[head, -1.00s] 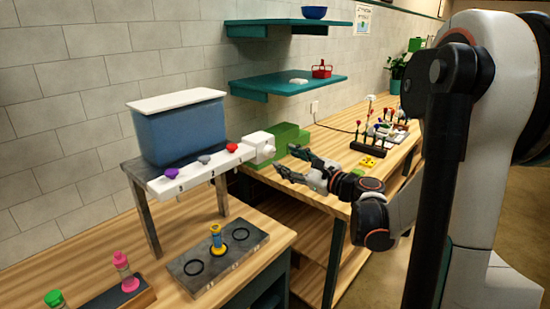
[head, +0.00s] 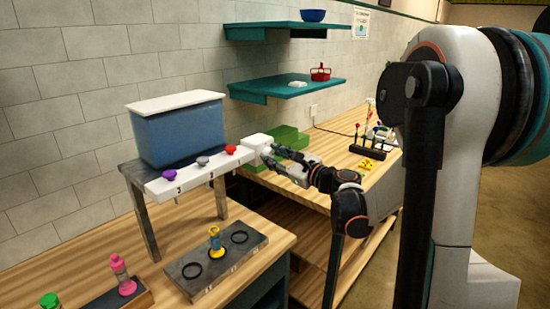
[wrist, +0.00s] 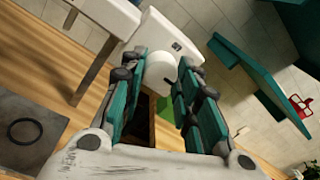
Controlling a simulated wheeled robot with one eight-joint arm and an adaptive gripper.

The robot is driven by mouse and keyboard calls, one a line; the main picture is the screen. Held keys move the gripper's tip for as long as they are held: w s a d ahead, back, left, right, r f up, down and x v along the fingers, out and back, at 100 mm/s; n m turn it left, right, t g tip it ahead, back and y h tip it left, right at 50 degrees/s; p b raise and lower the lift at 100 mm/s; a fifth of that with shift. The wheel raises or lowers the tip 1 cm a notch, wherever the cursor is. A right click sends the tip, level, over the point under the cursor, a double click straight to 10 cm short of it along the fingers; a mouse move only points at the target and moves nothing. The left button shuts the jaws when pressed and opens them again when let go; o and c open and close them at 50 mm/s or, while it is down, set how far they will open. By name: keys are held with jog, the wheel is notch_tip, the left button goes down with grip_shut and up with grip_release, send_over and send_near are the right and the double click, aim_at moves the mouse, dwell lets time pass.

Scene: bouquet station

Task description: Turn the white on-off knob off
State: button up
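The white on-off knob (wrist: 161,70) is on the end face of a white box (wrist: 172,38) in the wrist view. In the head view this white box (head: 256,144) ends the long white bar, and the knob is mostly hidden by my fingers. My gripper (wrist: 163,75) is open, with one finger on each side of the knob. The fingertips reach around it; I cannot tell whether they touch it. In the head view my gripper (head: 272,156) is at the right end of the box.
The white bar (head: 200,172) carries purple, grey and red knobs beneath a blue tank (head: 180,130). A green block (head: 285,138) stands behind my gripper. Teal shelves (head: 287,88) hang above. A dark tray (head: 215,265) holds a yellow and blue bottle.

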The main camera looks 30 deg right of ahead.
jog(key=shift+n, duration=0.4)
jog(key=n+b, duration=0.1)
jog(key=n, duration=0.3)
jog(key=shift+f, duration=0.1)
jog(key=n, duration=0.4)
jog(key=shift+n+y+b, duration=0.3)
jog(key=shift+n+y, duration=0.1)
jog(key=n, duration=0.4)
jog(key=shift+d+n, duration=0.1)
jog(key=shift+n, duration=0.2)
jog(key=n+y, duration=0.1)
jog(key=n, duration=0.3)
jog(key=shift+n, duration=0.5)
jog(key=o, duration=1.1)
jog(key=shift+c, duration=0.2)
